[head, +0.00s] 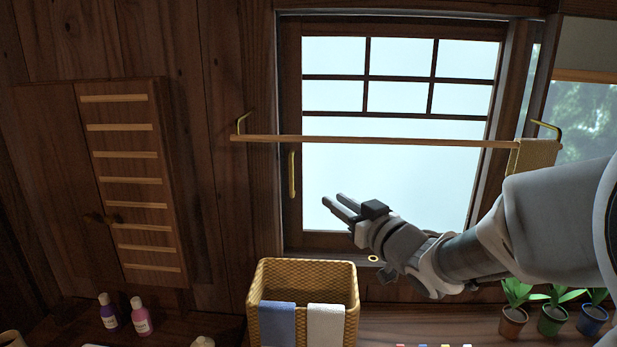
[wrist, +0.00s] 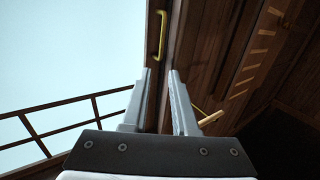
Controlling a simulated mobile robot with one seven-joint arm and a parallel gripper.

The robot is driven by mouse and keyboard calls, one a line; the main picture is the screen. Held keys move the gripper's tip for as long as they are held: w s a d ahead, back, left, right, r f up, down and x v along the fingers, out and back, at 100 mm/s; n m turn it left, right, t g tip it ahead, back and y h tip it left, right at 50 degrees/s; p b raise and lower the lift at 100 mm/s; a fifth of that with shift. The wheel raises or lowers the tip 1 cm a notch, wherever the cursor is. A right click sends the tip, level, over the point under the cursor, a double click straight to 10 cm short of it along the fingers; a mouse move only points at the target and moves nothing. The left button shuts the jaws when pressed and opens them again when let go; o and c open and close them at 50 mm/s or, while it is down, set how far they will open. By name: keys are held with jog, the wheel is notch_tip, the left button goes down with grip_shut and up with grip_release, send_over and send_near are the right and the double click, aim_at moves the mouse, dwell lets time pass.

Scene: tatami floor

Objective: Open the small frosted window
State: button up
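The small frosted window (head: 390,175) has a dark wooden frame with thin bars across its upper part. It looks closed in the head view. A brass handle (head: 292,175) stands upright on its left stile; it also shows in the wrist view (wrist: 162,35), beyond the fingertips. My gripper (head: 335,205) is in front of the lower pane, to the right of and a little below the handle. In the wrist view my gripper (wrist: 160,85) has its two fingers apart with nothing between them. It does not touch the handle.
A wooden rod (head: 380,141) with a towel (head: 535,158) at its right end crosses in front of the window, above my gripper. A wicker basket (head: 300,275) with two cloths stands below. Potted plants (head: 552,318) are at lower right, bottles (head: 140,318) at lower left.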

aim_at(292, 172)
jog(key=x, duration=1.7)
jog(key=shift+w+a+r, duration=0.15)
jog(key=shift+a, duration=0.15)
jog(key=shift+c, duration=0.3)
grip_shut()
dwell(0.5)
